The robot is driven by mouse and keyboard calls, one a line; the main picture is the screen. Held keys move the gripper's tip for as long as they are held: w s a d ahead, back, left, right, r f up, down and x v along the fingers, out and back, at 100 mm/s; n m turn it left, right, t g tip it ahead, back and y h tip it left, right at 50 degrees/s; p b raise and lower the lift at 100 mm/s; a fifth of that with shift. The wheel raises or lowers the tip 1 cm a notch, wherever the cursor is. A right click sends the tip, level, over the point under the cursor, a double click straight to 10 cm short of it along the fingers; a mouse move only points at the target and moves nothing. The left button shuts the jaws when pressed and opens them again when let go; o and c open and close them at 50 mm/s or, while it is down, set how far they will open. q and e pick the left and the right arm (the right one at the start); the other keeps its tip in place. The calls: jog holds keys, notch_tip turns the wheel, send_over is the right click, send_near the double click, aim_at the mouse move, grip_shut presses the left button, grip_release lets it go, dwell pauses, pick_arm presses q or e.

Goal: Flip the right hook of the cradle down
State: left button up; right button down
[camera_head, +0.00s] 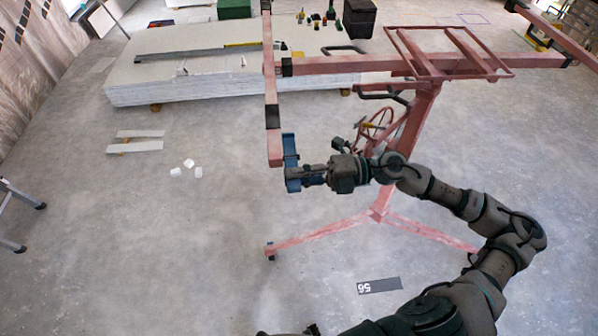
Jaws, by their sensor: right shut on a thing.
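The cradle is the pink-red frame on top of the panel lift, with a long crossbar (335,65) and an end bar (269,85) pointing toward me. A blue hook (290,150) sits at the near end of that end bar and runs along its right side. My right gripper (298,178) is at the lower part of the blue hook and is shut on it. The fingers partly cover the hook, so their exact contact is hard to see. My left gripper is not clearly in view; only a dark part shows at the bottom edge.
The lift's red mast (412,125), handwheel (375,128) and spread legs (320,232) stand behind my right arm. A stack of white panels (190,80) lies at the back left. Small white pieces (188,163) lie on the floor.

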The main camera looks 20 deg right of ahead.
pick_arm(q)
jog(key=shift+r, duration=0.1)
dwell(0.3)
pick_arm(e)
jog(key=c, duration=1.2)
grip_release()
pick_arm(q)
jog(key=shift+a, duration=0.15)
pick_arm(e)
jog(key=shift+o, duration=0.2)
jog(key=shift+a, duration=0.15)
pick_arm(q)
jog(key=shift+s+a, duration=0.1)
jog(key=shift+a, duration=0.1)
jog(key=shift+d, duration=0.2)
pick_arm(e)
jog(key=v, duration=0.7)
jog(key=shift+d, duration=0.3)
